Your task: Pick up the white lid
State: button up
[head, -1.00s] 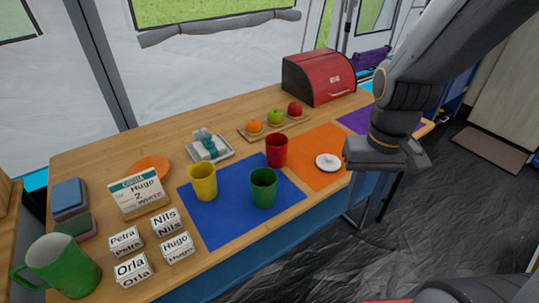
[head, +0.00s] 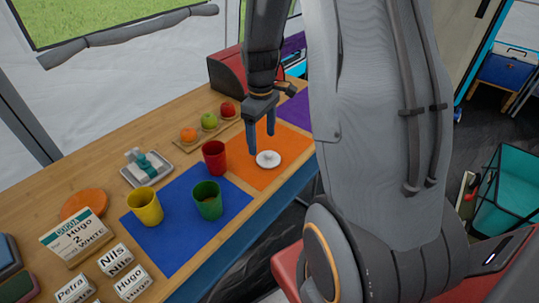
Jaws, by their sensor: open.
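The white lid (head: 268,159) is a small round disc with a knob on top. It lies flat on the orange mat (head: 250,176), to the right of the red cup (head: 215,157). My gripper (head: 261,142) points down with its fingers apart, above and just behind the lid in the picture. The jaws are open and hold nothing. I cannot tell the exact height of the fingertips over the mat.
A fruit board (head: 190,146) and a red bread box (head: 228,72) lie behind. Name blocks (head: 115,259) stand at front left.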

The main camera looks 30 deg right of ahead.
aim_at(268, 153)
jog(key=shift+w+d+f+n, duration=0.15)
jog(key=shift+w+d+f, duration=0.2)
jog(key=shift+d, duration=0.25)
jog(key=shift+w+d+f+n, duration=0.15)
jog(key=shift+w+d+f, duration=0.15)
jog(key=shift+d, duration=0.3)
jog(key=shift+d+f, duration=0.15)
jog(key=shift+f, duration=0.15)
notch_tip(268, 153, down, 2)
jog(key=shift+f+p, duration=0.15)
jog(key=shift+p, duration=0.3)
jog(key=f, duration=0.1)
jog(key=f+p, duration=0.1)
jog(key=f, duration=0.1)
jog(key=shift+s+f, duration=0.3)
jog(key=shift+f, duration=0.65)
jog(key=c, duration=0.8)
